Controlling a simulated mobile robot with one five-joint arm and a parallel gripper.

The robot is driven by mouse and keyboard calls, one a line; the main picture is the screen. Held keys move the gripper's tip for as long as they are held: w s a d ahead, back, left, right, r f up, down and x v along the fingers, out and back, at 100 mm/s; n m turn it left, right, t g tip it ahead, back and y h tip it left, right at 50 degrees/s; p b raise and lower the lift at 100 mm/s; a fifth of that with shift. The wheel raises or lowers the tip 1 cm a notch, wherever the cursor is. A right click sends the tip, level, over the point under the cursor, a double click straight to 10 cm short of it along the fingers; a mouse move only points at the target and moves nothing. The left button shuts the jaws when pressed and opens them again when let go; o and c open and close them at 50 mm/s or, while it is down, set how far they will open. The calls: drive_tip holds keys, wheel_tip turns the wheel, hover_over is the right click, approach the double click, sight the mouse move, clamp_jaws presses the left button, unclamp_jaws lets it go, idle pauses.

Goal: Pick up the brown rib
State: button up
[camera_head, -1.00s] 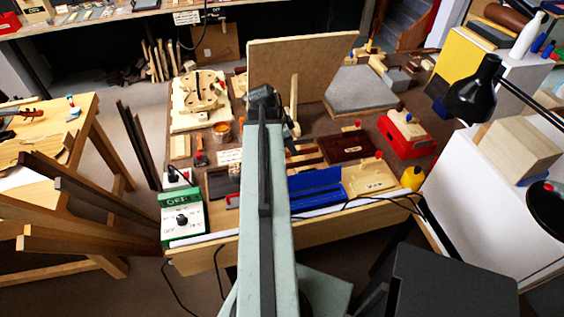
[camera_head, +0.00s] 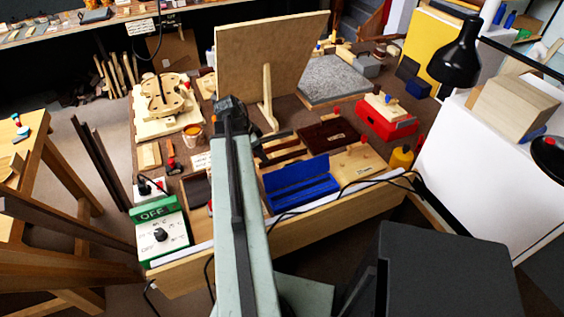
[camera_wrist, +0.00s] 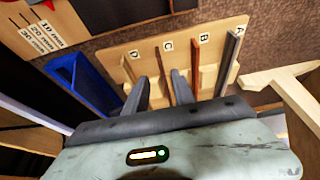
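In the wrist view a pale wooden rack (camera_wrist: 217,50), lettered A to D, holds several thin upright strips. The strip by C (camera_wrist: 165,75) looks reddish brown; I cannot tell for sure which is the brown rib. My gripper (camera_wrist: 161,76) is open, its two dark fingers over the rack on either side of the C strip. Contact cannot be made out. In the head view my gripper (camera_head: 233,110) hangs above the bench, its fingers mostly hidden.
An open blue case (camera_head: 300,183) lies on the bench near the rack; it also shows in the wrist view (camera_wrist: 80,82). A propped wooden panel (camera_head: 268,60) stands behind my gripper. A green-and-white control box (camera_head: 163,235) sits at the bench's left front corner.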

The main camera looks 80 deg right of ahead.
drive_tip(key=b+x, duration=0.5)
drive_tip(key=shift+w+f, duration=0.2)
drive_tip(key=shift+w, duration=0.1)
drive_tip(key=shift+s+f, duration=0.1)
drive_tip(key=shift+r, duration=0.2)
clamp_jaws()
drive_tip(key=shift+r, duration=0.1)
wheel_tip(320, 180, up, 10)
drive_tip(key=p, duration=1)
